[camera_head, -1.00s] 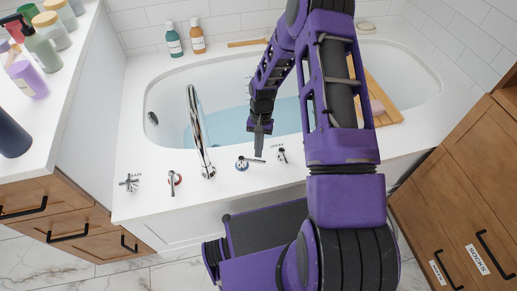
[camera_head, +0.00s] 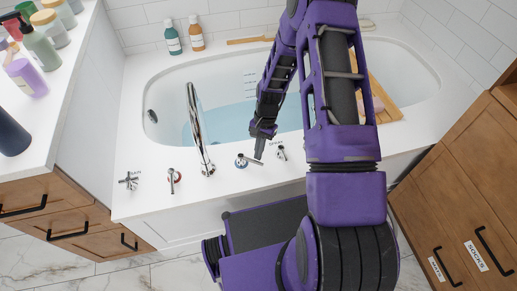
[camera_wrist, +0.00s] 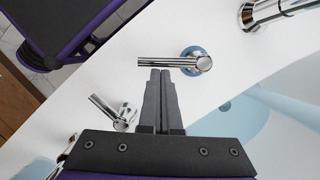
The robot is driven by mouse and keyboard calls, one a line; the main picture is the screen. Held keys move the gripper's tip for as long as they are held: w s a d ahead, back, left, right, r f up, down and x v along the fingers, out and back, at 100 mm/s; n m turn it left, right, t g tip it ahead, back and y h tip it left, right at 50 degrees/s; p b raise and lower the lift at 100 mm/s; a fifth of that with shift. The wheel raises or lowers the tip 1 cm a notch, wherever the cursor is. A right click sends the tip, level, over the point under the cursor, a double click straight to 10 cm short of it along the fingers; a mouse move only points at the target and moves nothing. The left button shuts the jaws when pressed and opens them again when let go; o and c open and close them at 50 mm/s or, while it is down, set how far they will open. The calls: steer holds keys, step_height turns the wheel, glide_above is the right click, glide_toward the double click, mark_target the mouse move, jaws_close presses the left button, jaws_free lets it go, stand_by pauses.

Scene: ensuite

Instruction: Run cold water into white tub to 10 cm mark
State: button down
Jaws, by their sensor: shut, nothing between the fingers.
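The white tub (camera_head: 160,105) holds pale blue water (camera_head: 235,122). Dark level marks (camera_head: 250,84) show on its far inner wall, too small to read. A chrome spout (camera_head: 197,125) rises from the near rim; I cannot tell whether water runs from it. Right of it is a chrome lever with a blue ring (camera_head: 243,161), whose handle points right; it also shows in the wrist view (camera_wrist: 193,61). My gripper (camera_head: 259,155) is shut and empty. In the wrist view its fingertips (camera_wrist: 160,72) are at the handle's side, touching or nearly so.
A red-marked lever (camera_head: 174,177) and a cross handle (camera_head: 129,181) stand left of the spout. Another small lever (camera_head: 281,153) is close on the right. A wooden tray (camera_head: 382,100) crosses the tub's right part. Bottles (camera_head: 173,38) stand on the far rim.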

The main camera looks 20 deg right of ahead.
steer(key=s+m, duration=0.1)
steer(key=m, duration=0.1)
steer(key=a+m, duration=0.1)
steer(key=s+m+t, duration=0.1)
steer(key=m, duration=0.1)
steer(key=shift+s+a+m+y, duration=0.25)
steer(key=shift+s+m+y, duration=0.05)
steer(key=shift+s+y, duration=0.1)
steer(key=m, duration=0.1)
steer(key=a+m+t, duration=0.1)
steer(key=shift+s+m, duration=0.3)
steer(key=shift+s, duration=0.05)
steer(key=shift+s+a+b, duration=0.1)
steer(key=shift+a+b, duration=0.15)
steer(key=shift+b, duration=0.05)
steer(key=shift+a, duration=0.15)
